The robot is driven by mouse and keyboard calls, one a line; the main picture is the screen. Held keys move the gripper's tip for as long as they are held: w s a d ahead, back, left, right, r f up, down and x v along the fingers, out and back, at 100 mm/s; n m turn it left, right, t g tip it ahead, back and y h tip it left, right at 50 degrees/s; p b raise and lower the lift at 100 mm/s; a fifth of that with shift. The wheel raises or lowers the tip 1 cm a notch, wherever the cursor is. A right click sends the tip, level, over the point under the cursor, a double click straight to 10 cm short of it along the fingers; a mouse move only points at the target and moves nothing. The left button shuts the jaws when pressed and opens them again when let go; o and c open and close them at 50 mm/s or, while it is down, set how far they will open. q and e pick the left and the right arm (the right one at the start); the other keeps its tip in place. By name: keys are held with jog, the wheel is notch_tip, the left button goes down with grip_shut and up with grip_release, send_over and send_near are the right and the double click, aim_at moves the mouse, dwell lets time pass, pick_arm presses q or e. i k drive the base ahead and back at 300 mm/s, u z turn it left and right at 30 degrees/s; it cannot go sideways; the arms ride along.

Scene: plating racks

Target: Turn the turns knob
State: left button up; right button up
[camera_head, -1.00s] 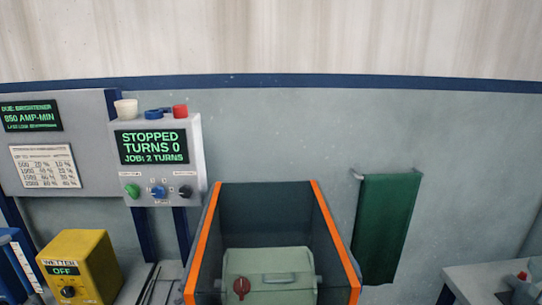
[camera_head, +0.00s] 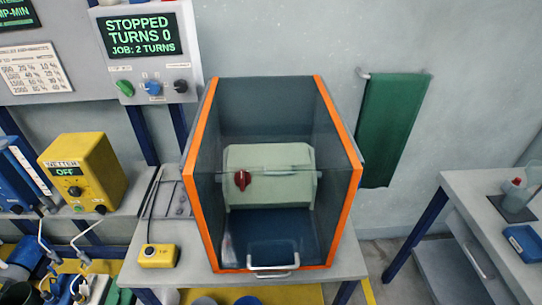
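The control box (camera_head: 173,62) hangs at the upper left, and its screen reads "STOPPED, TURNS 0, JOB: 2 TURNS". Neither of my grippers is in view.
An orange-edged guarded enclosure (camera_head: 318,95) stands on a table, with a pale green barrel unit (camera_head: 270,160) inside. A yellow "WETTER" box (camera_head: 83,172) stands left, a yellow button box (camera_head: 158,256) in front. A green towel (camera_head: 392,125) hangs right.

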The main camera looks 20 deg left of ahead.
aim_at(151, 87)
jog(key=u, duration=1.25)
